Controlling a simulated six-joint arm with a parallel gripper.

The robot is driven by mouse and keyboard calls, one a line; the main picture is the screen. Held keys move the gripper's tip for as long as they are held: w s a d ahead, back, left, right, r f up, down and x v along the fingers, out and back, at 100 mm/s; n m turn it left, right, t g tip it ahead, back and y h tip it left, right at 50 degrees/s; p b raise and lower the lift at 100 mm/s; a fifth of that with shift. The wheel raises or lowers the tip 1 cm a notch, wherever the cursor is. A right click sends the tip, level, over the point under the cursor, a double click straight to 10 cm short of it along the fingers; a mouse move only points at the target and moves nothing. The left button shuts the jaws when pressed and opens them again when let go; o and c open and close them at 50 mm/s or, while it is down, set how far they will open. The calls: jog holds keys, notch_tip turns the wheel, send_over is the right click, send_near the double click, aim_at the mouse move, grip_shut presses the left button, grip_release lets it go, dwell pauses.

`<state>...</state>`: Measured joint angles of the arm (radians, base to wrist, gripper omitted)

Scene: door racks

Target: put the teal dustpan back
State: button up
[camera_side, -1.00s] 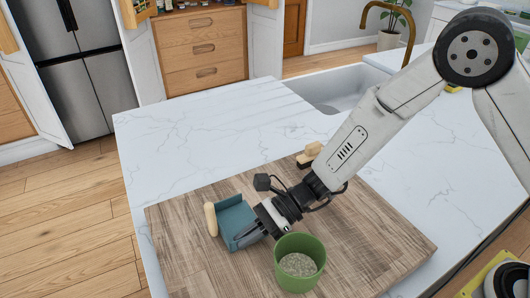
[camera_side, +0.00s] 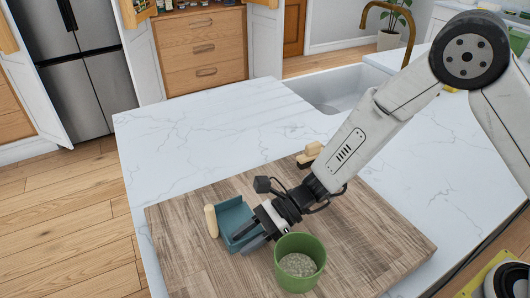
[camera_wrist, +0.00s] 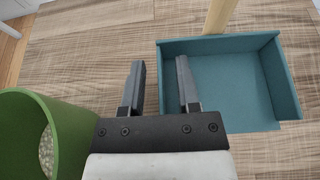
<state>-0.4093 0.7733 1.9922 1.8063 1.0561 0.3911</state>
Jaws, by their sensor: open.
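The teal dustpan (camera_side: 235,214) lies flat on the wooden board, with its light wooden handle (camera_side: 211,221) toward the left. In the wrist view the teal pan (camera_wrist: 225,85) sits at the right, its handle (camera_wrist: 220,14) pointing up the picture. My gripper (camera_side: 250,240) is low at the pan's near side. In the wrist view my gripper (camera_wrist: 160,75) is open, with one finger over the pan and the other outside it. The pan's side wall shows between the fingers. I cannot tell whether either finger touches it.
A green pot (camera_side: 302,270) with grainy contents stands close beside my gripper; it also shows in the wrist view (camera_wrist: 70,125). A light wooden item with a dark part (camera_side: 309,155) lies at the board's back. The white marble counter (camera_side: 190,145) is mostly clear.

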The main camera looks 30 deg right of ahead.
jog(key=shift+r, duration=0.15)
jog(key=v, duration=1.2)
dwell(0.4)
